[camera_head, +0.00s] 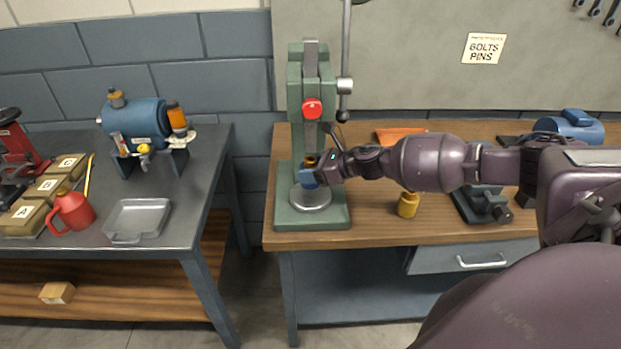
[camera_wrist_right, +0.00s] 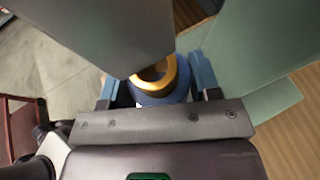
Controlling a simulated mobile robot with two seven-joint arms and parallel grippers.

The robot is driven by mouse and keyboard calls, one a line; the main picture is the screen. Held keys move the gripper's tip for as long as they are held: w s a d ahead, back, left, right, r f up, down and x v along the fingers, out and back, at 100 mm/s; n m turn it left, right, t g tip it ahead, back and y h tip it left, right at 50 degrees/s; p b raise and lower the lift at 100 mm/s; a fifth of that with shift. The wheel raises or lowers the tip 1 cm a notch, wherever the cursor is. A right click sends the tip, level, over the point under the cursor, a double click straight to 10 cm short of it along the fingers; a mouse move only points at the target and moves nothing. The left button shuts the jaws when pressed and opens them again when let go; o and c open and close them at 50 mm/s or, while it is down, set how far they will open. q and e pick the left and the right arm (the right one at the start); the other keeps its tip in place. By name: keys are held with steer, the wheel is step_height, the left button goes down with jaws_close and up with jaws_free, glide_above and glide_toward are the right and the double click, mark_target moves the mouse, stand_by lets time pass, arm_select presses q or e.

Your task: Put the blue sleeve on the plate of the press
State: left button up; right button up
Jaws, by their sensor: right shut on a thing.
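The green press (camera_head: 300,90) stands on the wooden bench, with a red-capped part above its round metal plate (camera_head: 311,203). My right gripper (camera_head: 312,172) reaches in from the right and is over the plate, below the ram. It is shut on the blue sleeve, whose gold-coloured ring shows at the top in the right wrist view, with blue body (camera_wrist_right: 168,97) below it between the two fingers. In the head view the fingers cover most of the sleeve. I cannot tell whether the sleeve touches the plate. My left gripper is not in view.
A yellow-brown cylinder (camera_head: 408,204) stands on the bench right of the press, under my right arm. An orange flat thing (camera_head: 400,135) lies behind the arm.

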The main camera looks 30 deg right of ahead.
mark_target(310, 194)
steer(key=shift+f, duration=1.6)
steer(key=shift+f, duration=0.15)
steer(key=o, duration=1.5)
steer(key=shift+s, duration=0.1)
steer(key=shift+b+v, duration=0.5)
steer(key=shift+v, duration=5.5)
